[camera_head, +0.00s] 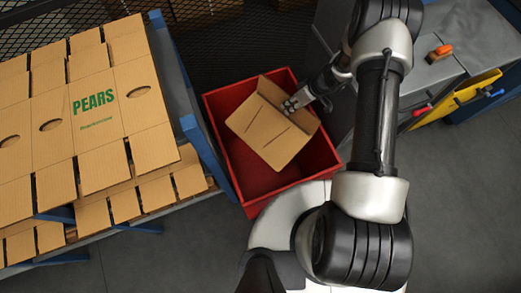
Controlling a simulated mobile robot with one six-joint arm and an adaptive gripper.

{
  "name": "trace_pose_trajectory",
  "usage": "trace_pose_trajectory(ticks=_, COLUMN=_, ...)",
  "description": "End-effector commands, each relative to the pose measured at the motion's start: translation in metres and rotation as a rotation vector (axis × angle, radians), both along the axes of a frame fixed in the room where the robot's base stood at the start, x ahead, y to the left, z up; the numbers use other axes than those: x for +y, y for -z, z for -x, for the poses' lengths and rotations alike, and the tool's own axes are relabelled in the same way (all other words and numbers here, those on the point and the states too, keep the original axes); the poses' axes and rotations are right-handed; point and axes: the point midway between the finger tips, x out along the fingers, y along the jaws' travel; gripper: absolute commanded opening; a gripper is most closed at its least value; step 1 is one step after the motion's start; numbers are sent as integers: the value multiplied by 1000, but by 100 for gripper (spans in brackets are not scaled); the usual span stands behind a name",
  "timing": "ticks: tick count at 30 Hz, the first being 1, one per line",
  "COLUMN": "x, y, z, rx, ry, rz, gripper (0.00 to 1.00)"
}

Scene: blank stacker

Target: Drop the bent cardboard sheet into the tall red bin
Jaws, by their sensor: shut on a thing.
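The bent cardboard sheet (262,133) is a tan piece with dark slits and a fold along its upper right side. My gripper (291,104) is shut on the sheet near that fold, at its upper right edge. The sheet appears over the opening of the tall red bin (235,183), tilted in the picture. How far it is above or inside the bin, I cannot tell. The sheet hides much of the bin's inside; the red floor shows at the lower left.
A stack of flat cardboard blanks (90,110), printed PEARS, lies on a blue-framed rack left of the bin. A grey bench (425,75) at the right holds an orange-handled tool (440,52) and a yellow panel (465,92). Grey floor (455,215) is open at the lower right.

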Motion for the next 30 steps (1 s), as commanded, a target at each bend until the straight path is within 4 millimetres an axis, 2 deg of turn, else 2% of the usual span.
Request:
trace_pose_trajectory(ticks=3, x=0, y=16, z=1, rx=2, ry=0, rz=0, gripper=0)
trace_pose_trajectory(ticks=10, x=0, y=41, z=1, rx=1, ry=3, rz=0, gripper=0)
trace_pose_trajectory(ticks=15, x=0, y=48, z=0, rx=1, ry=2, rz=0, gripper=0)
trace_pose_trajectory(ticks=23, x=0, y=49, z=0, rx=1, ry=3, rz=0, gripper=0)
trace_pose_trajectory(ticks=24, x=0, y=49, z=0, rx=1, ry=3, rz=0, gripper=7)
trace_pose_trajectory(ticks=30, x=0, y=49, z=0, rx=1, ry=3, rz=0, gripper=20)
